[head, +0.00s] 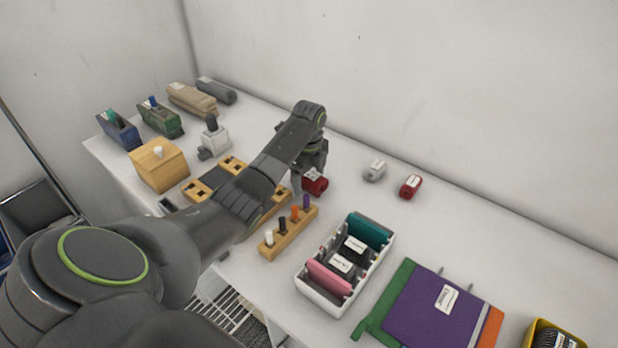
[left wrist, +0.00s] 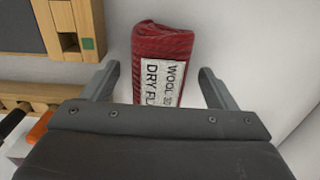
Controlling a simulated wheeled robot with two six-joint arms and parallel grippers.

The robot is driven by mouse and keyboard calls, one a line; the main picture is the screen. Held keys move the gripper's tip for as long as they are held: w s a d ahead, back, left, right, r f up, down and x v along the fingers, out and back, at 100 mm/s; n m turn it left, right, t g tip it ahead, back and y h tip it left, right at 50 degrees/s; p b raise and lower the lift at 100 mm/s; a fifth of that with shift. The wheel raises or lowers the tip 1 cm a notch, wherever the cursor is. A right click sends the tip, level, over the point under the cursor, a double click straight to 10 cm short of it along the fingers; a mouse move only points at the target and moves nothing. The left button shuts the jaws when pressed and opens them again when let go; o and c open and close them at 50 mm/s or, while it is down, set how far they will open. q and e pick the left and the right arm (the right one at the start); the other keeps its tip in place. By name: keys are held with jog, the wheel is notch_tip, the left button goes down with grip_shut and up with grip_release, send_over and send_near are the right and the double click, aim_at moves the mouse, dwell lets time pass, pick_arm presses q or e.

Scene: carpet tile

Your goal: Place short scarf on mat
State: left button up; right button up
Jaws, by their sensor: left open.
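A rolled red knitted piece (left wrist: 160,50) with a white label reading "WOOL 30 DRY FL..." lies on the table; it looks like the scarf. In the head view this red roll (head: 316,184) sits just under my left gripper (head: 312,172). In the left wrist view my left gripper (left wrist: 155,85) is open, with one finger at each side of the roll's near end and visible gaps. A flat purple piece (head: 430,308) with green and orange edges and a label lies at the front right; whether it is the mat I cannot tell. My right gripper is not in view.
A wooden peg holder (head: 290,232) and a white divided box (head: 322,303) stand in front of my left gripper. Small grey (head: 375,170) and red (head: 411,186) labelled items lie to the right. A wooden box (head: 160,163) stands left. The back right tabletop is clear.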

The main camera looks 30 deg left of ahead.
pick_arm(q)
jog(key=shift+f, duration=0.5)
jog(key=shift+c, duration=0.3)
jog(key=shift+r, duration=0.1)
jog(key=c, duration=1.1)
